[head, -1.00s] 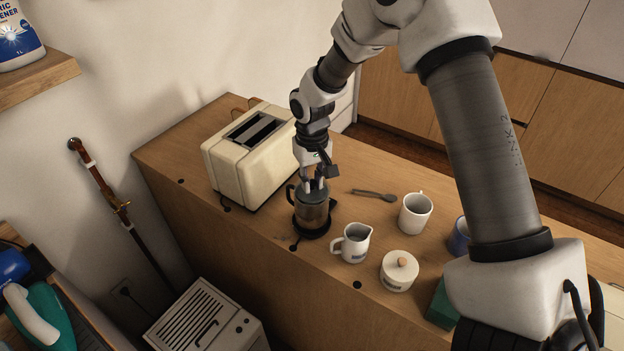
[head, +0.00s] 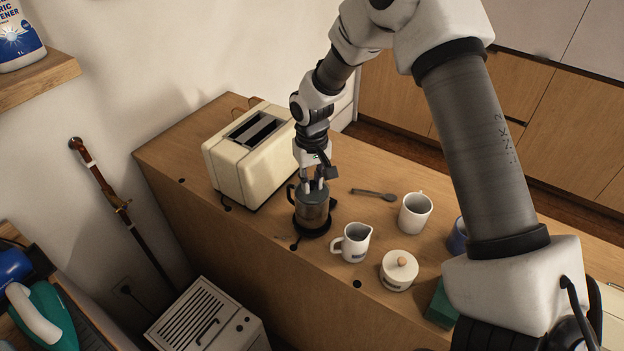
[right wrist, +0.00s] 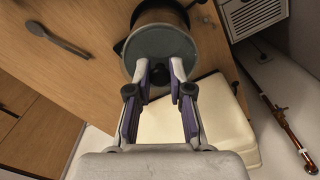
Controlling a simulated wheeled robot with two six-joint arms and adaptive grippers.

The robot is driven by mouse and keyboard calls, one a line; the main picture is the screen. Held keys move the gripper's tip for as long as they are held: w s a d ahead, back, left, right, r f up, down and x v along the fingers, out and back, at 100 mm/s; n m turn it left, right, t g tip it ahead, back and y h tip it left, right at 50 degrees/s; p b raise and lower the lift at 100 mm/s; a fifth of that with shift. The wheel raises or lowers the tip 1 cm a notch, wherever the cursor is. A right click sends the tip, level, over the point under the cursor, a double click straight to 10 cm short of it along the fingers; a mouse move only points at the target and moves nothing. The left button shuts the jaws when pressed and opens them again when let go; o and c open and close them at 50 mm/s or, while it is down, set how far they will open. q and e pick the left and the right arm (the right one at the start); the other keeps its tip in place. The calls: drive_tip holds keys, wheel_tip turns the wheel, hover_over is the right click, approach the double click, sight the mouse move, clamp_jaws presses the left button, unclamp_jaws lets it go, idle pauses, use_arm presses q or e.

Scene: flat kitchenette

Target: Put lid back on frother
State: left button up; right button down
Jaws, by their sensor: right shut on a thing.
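The frother (head: 312,214) is a dark metallic jug with a black handle. It stands upright on a black round base on the counter, in front of the toaster. Its grey round lid (right wrist: 162,48) covers the top in the right wrist view; whether it is fully seated cannot be told. My right gripper (head: 315,184) points down over the frother. In the right wrist view, its fingers (right wrist: 159,70) are on either side of the lid's dark knob (right wrist: 159,79), shut on it. My left gripper is not in view.
A cream toaster (head: 250,152) stands close behind-left. A white jug (head: 353,244), a lidded sugar pot (head: 398,271), a white mug (head: 415,213), a blue cup (head: 458,236) and a dark spoon (head: 374,194) lie to the right. The counter's front edge is near the frother.

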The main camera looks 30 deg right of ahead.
idle(0.6)
idle(0.3)
drive_tip(key=c, duration=1)
unclamp_jaws()
drive_tip(key=shift+o, duration=0.5)
drive_tip(key=o, duration=0.4)
drive_tip(key=shift+p, duration=0.3)
wheel_tip(320, 180, up, 5)
drive_tip(key=p, duration=0.4)
drive_tip(key=shift+r+p, duration=0.5)
drive_tip(key=shift+r, duration=0.5)
